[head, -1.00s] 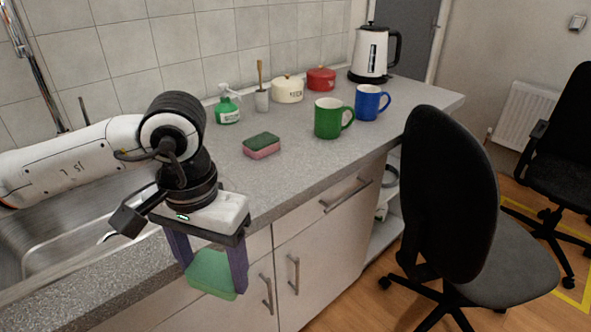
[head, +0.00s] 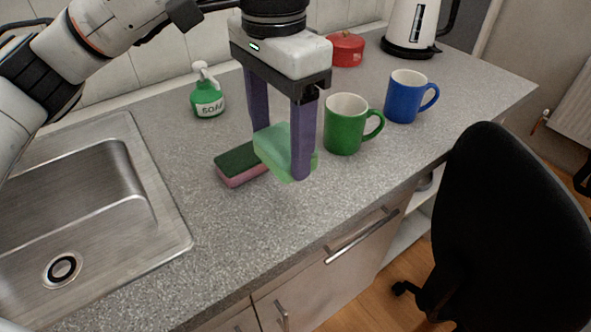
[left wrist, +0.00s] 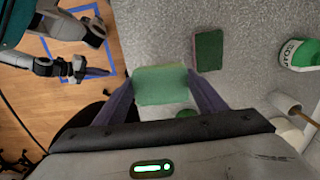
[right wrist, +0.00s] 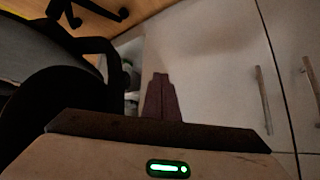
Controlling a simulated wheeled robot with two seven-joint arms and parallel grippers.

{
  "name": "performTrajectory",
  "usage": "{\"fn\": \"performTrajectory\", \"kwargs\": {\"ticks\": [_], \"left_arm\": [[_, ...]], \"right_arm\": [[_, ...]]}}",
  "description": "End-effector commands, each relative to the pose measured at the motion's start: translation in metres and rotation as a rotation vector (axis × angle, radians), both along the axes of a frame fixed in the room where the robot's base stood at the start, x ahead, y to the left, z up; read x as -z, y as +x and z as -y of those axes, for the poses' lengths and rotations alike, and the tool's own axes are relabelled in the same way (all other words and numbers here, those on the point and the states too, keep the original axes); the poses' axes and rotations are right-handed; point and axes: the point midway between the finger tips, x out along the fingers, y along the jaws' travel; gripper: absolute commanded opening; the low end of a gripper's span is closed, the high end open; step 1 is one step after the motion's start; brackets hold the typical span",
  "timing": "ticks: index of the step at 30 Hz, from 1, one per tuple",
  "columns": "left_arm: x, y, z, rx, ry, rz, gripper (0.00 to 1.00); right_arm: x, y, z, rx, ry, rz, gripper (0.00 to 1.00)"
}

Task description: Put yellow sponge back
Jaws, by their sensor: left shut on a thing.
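My left gripper (head: 281,153) is shut on a light green sponge (head: 272,148), with one finger on each side. The sponge is held above the counter, between the pink sponge and the green mug in the head view. The left wrist view also shows the held sponge (left wrist: 162,86). A pink sponge with a dark green top (head: 238,163) lies on the counter just left of and behind the held one. My right gripper (right wrist: 163,98) shows in the right wrist view, its fingers together and empty, facing the cabinet fronts.
A green mug (head: 343,128) and a blue mug (head: 405,98) stand to the right. A soap bottle (head: 207,97) stands at the back left, a red pot (head: 346,50) at the back. The sink (head: 95,205) is at left. Counter (head: 230,235) in front is clear.

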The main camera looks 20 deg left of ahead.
Motion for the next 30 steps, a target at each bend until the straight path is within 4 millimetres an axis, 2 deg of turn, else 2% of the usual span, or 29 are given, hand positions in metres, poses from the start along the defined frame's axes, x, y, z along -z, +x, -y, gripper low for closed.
{"fn": "performTrajectory", "kwargs": {"ticks": [3,6,14,19,21,30], "left_arm": [[0.025,-0.001,0.0,0.001,0.0,-0.006,0.36],[0.042,-0.001,-0.001,-0.002,0.002,-0.005,0.36],[0.065,-0.001,0.0,-0.002,0.0,-0.002,0.36],[0.089,-0.001,0.0,-0.001,0.0,-0.004,0.36],[0.094,-0.001,-0.001,-0.001,0.0,-0.002,0.36],[0.098,-0.001,0.0,-0.001,0.0,0.0,0.36]], "right_arm": [[0.009,-0.009,-0.002,-0.004,0.001,-0.021,0.0],[0.01,-0.013,-0.005,-0.009,0.002,-0.033,0.0],[0.009,-0.013,-0.007,-0.011,0.005,-0.031,0.0],[0.006,-0.012,-0.006,-0.009,0.006,-0.026,0.0],[0.006,-0.011,-0.005,-0.007,0.005,-0.023,0.0],[0.009,-0.008,-0.002,-0.003,0.002,-0.017,0.0]]}}
